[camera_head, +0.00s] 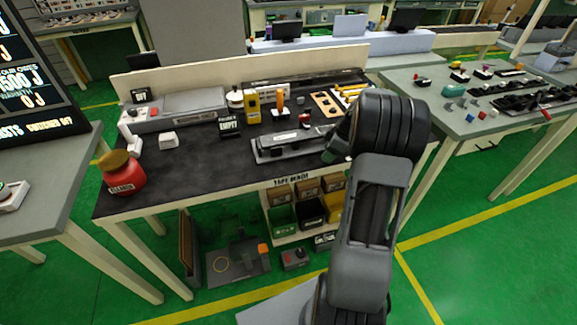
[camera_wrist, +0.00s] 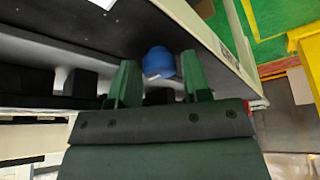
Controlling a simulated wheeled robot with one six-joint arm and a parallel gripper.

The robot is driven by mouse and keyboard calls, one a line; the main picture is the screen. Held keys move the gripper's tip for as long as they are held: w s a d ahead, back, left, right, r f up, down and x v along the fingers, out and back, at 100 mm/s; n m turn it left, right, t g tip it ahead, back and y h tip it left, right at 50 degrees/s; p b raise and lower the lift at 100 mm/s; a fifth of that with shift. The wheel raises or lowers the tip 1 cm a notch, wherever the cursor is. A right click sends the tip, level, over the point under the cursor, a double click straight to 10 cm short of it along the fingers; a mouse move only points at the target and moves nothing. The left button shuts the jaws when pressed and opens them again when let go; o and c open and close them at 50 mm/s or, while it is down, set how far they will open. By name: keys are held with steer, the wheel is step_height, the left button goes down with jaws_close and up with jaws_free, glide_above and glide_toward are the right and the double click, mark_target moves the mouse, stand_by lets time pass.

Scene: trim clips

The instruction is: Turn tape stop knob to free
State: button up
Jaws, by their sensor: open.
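In the wrist view, a blue rounded knob (camera_wrist: 159,62) shows on the dark table beside a grey device. I cannot read any mark on it, so its setting is unclear. My gripper (camera_wrist: 157,68) is open, with one green finger on each side of the knob's outline; I cannot tell whether they touch it. In the head view, the long grey device (camera_head: 285,147) lies near the table's front edge. My gripper (camera_head: 335,150) is at its right end, mostly hidden by my arm, which also hides the knob.
The dark worktable (camera_head: 190,165) carries a white and grey machine (camera_head: 185,107), a black "EMPTY" sign (camera_head: 229,127) and a yellow block (camera_head: 252,107) behind the device. A red jar (camera_head: 122,175) stands at the left corner.

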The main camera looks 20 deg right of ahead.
steer(key=shift+r+n+g+y+p, duration=0.3)
steer(key=shift+r+n+p, duration=0.2)
steer(key=shift+n+p, duration=0.4)
steer(key=shift+d+n+b, duration=0.3)
steer(key=shift+b, duration=0.05)
steer(key=v, duration=1.3)
steer(key=s+a+r+m+h, duration=0.1)
steer(key=s+a+r+m, duration=0.15)
steer(key=a, duration=0.55)
steer(key=s+a+r+m+h, duration=0.1)
steer(key=a+m, duration=0.2)
steer(key=a, duration=0.4)
steer(key=s+a+f+m+t+h+p, duration=0.1)
steer(key=s+a+m, duration=0.4)
steer(key=s+a, duration=0.5)
steer(key=shift+a+f+m+h, duration=0.35)
steer(key=shift+a+f+h, duration=0.1)
steer(key=shift+a, duration=0.85)
steer(key=shift+s, duration=0.2)
steer(key=shift+s+a+f+m, duration=0.4)
steer(key=shift+s+f, duration=0.05)
steer(key=shift+s, duration=0.2)
